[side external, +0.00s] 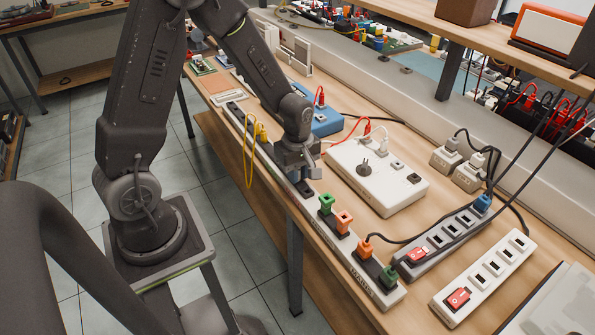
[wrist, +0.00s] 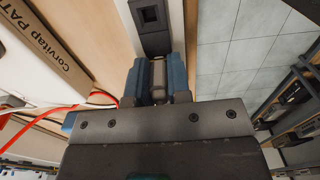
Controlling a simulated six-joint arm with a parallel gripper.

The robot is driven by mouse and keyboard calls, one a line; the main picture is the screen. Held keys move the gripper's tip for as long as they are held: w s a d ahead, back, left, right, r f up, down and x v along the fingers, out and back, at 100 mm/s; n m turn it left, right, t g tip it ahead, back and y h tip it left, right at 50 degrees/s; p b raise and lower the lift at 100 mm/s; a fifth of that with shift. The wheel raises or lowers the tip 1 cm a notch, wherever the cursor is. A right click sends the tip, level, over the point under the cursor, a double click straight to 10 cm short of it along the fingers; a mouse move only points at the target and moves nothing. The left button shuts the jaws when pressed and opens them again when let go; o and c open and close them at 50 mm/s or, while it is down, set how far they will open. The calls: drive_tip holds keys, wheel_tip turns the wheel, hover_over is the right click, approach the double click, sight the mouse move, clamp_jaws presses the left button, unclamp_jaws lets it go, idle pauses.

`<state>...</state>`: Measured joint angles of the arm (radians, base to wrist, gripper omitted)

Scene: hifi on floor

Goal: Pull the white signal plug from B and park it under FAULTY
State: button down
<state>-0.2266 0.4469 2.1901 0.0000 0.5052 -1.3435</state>
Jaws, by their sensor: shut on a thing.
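My gripper (side external: 303,172) is low over the long front strip (side external: 327,234), above or at a dark socket section (side external: 303,188). In the wrist view my gripper (wrist: 158,82) has its blue fingers closed on a pale plug (wrist: 158,73). A dark square socket (wrist: 150,14) shows just beyond the fingertips. I cannot tell whether the held plug is seated in the strip or just above it. The side view hides the plug behind the fingers. The white box (side external: 350,184) carries a red, a white and a black plug. I cannot read B or FAULTY in either view.
Green and orange plugs (side external: 343,221) stand in the front strip close to my gripper. A blue box (side external: 325,122) is behind it. Grey and white power strips (side external: 482,284) lie to the right, with black cables. A red cable (wrist: 45,117) runs left of the fingers.

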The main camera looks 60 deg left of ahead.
drive_tip(key=c, duration=1)
unclamp_jaws()
wheel_tip(320, 180, up, 19)
drive_tip(key=shift+f, duration=0.1)
idle(0.5)
drive_tip(key=s+d+r+m+t, duration=0.1)
drive_tip(key=s+d+m+t, duration=0.1)
drive_tip(key=s+m, duration=0.2)
drive_tip(key=s+d+r+m+t, duration=0.1)
drive_tip(key=s+d+r+m, duration=0.1)
drive_tip(key=s+m, duration=0.3)
drive_tip(key=s+d+r+m+t, duration=0.1)
drive_tip(key=s+d+m, duration=0.3)
drive_tip(key=m, duration=0.5)
drive_tip(key=shift+s+r+t, duration=0.3)
drive_tip(key=shift+s+t, duration=0.3)
drive_tip(key=shift+t, duration=0.2)
